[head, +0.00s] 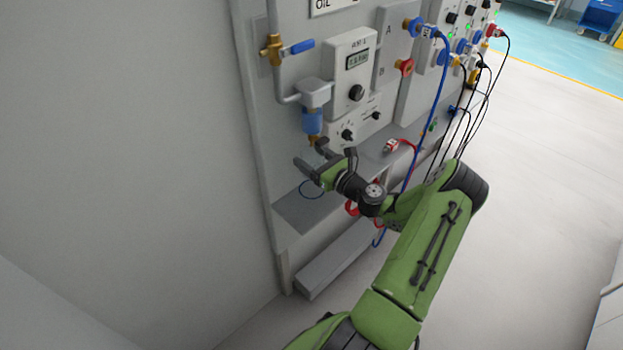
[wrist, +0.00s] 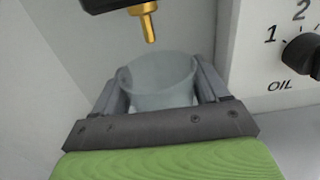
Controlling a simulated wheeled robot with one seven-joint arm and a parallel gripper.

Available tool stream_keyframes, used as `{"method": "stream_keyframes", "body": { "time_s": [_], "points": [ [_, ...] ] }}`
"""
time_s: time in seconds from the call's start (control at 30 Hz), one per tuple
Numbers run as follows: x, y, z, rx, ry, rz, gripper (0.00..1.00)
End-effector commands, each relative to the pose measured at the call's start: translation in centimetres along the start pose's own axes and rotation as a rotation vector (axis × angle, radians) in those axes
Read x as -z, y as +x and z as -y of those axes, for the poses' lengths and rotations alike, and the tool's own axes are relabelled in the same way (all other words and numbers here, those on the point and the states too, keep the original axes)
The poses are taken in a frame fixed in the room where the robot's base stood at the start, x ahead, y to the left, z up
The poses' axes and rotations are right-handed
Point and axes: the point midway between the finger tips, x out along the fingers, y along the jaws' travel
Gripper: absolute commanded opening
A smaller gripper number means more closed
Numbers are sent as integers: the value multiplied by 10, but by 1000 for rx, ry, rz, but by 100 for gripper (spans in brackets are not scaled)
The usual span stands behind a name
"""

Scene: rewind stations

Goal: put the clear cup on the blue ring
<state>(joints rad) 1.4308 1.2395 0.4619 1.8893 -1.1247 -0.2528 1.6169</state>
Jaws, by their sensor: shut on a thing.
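The clear cup (wrist: 158,98) is upright between the two fingers of my gripper (wrist: 160,78) in the wrist view. My gripper (head: 309,155) is shut on it. The cup's open rim lies just below a brass nozzle (wrist: 149,22), apart from it. In the head view the cup cannot be made out between the fingers. The blue ring (head: 311,198) is a thin outline on the shelf, below my gripper in the picture and partly hidden by it. The ring does not show in the wrist view.
A blue filter bowl (head: 312,121) with the brass tip hangs above my gripper. The oil panel (head: 352,85) with knobs stands right beside it. A red cable and a blue hose hang to the right.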

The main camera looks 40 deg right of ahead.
Motion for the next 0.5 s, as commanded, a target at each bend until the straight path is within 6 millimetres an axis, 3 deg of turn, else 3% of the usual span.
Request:
{"method": "stream_keyframes", "body": {
  "time_s": [0.03,0.27,0.4,0.5],
  "points": [
    [11,0,0,2,2,-1,45],
    [35,-1,0,0,2,-2,45],
    [67,-1,0,0,2,-2,45],
    [74,3,0,-1,-1,0,45]
  ]
}}
